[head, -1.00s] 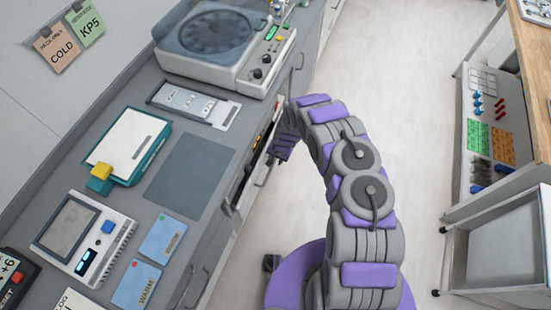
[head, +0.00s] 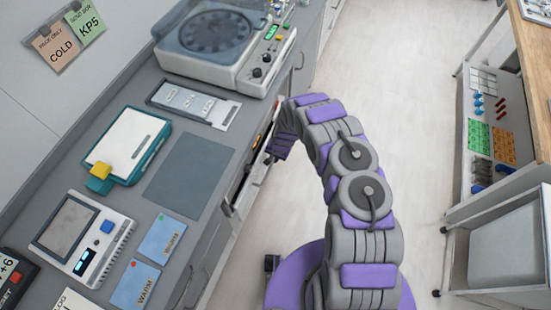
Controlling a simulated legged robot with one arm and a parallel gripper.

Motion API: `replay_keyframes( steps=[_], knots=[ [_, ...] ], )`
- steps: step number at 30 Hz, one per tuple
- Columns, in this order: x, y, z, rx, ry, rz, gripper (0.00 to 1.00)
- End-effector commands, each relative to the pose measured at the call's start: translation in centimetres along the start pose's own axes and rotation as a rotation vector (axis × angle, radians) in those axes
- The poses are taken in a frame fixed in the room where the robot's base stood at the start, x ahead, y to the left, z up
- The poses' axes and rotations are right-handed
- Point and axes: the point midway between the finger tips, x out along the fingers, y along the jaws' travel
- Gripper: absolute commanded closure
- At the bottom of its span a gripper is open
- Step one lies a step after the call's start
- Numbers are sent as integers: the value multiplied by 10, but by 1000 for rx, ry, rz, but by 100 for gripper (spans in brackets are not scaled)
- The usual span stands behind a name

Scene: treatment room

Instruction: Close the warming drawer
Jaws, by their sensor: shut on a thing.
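The warming drawer (head: 253,180) is under the grey counter's front edge and stands partly open, with a narrow strip of its dark inside and some orange and light contents showing. My gripper (head: 275,151) is at the drawer's front, on the aisle side, reached by my purple and grey arm. It is shut on the drawer's front edge or handle; the fingertips are small and partly hidden, so I cannot tell which part they hold.
The counter (head: 215,135) carries a turntable-like device (head: 220,45), a teal-edged tray (head: 125,145), a screen unit (head: 85,235) and blue cards (head: 162,240). The pale floor (head: 385,80) right of my arm is clear.

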Motion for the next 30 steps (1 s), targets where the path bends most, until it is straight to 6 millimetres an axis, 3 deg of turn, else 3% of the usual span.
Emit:
replay_keyframes(
  steps=[9, 20, 21, 28, 30],
  knots=[
    [11, -32, 2, -2, -3, 1, 100],
    [9, -37, 2, -1, -4, 1, 100],
    [9, -37, 2, -1, -3, 1, 83],
    [8, -36, 2, -1, -1, 0, 61],
    [8, -36, 1, -1, -1, 0, 60]
  ],
)
